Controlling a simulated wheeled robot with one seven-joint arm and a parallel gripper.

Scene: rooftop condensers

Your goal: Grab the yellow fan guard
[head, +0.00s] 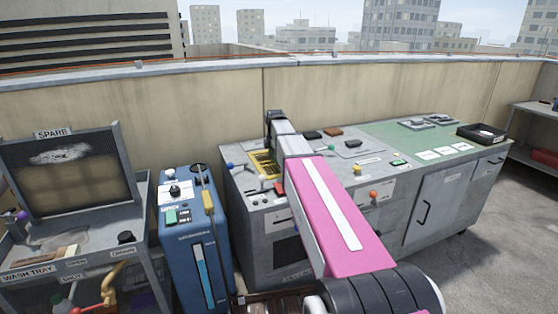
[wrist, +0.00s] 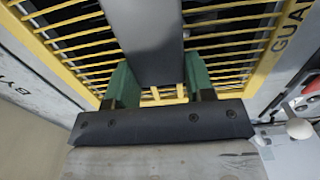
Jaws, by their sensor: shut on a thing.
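The yellow fan guard (head: 263,164) is a barred grille on top of the grey cabinet, left of my arm in the head view. In the wrist view the yellow guard (wrist: 232,27) fills the upper part, with thin parallel bars, a wider frame and lettering on its right side. In the head view my arm hides the fingers and part of the guard.
The grey cabinet (head: 262,227) has knobs and buttons on top. A blue unit (head: 185,249) stands close on its left, then a wash-tray stand (head: 75,228). A black tray (head: 481,132) sits at the right end. A parapet wall (head: 220,100) runs behind; open floor lies right.

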